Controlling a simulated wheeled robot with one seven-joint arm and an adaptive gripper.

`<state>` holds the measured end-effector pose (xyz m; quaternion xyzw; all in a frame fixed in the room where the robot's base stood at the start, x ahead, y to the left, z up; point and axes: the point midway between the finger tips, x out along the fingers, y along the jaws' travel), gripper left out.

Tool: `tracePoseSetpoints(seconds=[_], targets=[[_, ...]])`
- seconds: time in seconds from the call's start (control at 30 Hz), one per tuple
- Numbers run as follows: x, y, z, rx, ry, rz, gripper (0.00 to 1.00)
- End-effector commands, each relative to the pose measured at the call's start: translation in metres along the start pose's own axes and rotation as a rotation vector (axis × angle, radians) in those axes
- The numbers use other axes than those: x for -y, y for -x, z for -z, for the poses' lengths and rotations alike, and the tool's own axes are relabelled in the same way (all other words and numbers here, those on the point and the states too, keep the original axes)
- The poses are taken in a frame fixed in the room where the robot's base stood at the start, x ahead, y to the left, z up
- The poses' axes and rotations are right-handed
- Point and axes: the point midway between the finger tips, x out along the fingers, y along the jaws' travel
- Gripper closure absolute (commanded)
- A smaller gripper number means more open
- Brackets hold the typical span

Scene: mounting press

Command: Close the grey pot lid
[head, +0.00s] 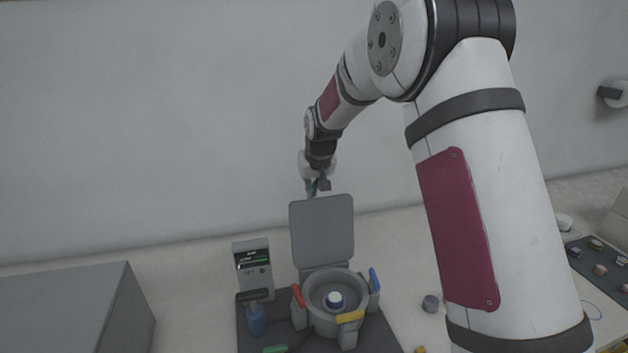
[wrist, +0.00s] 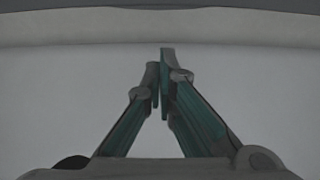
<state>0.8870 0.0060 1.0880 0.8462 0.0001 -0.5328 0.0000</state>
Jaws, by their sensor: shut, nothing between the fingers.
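The grey pot lid (head: 322,230) stands open and upright at the back of the grey pot (head: 350,287) in the head view. A round white-topped piece (head: 334,299) sits inside the pot. My gripper (head: 313,192) is above and behind the lid's top edge, and the lid may hide its tips. In the wrist view my gripper (wrist: 161,62) is shut and empty, its two fingers meeting at the tips. The lid cannot be made out in the wrist view, which shows only plain pale surfaces.
A control box with a display (head: 253,266) stands left of the pot, with a blue bottle (head: 256,319) in front. Red (head: 298,296), blue (head: 374,280) and yellow (head: 350,317) handles surround the pot. A grey box (head: 75,310) is far left.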

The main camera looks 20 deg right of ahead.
Motion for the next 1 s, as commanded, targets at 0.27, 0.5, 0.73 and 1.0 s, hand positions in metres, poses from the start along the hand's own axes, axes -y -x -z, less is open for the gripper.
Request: tracePoseSetpoints(seconds=[0.27,0.5,0.73,1.0], targets=[[0.0,-0.021,-0.013,0.0,0.0,0.0,1.0],[0.0,-0.009,-0.029,-0.001,0.0,0.0,1.0],[0.0,-0.009,-0.031,-0.001,0.0,0.0,1.0],[0.0,-0.008,-0.031,-0.006,0.0,0.0,1.0]])
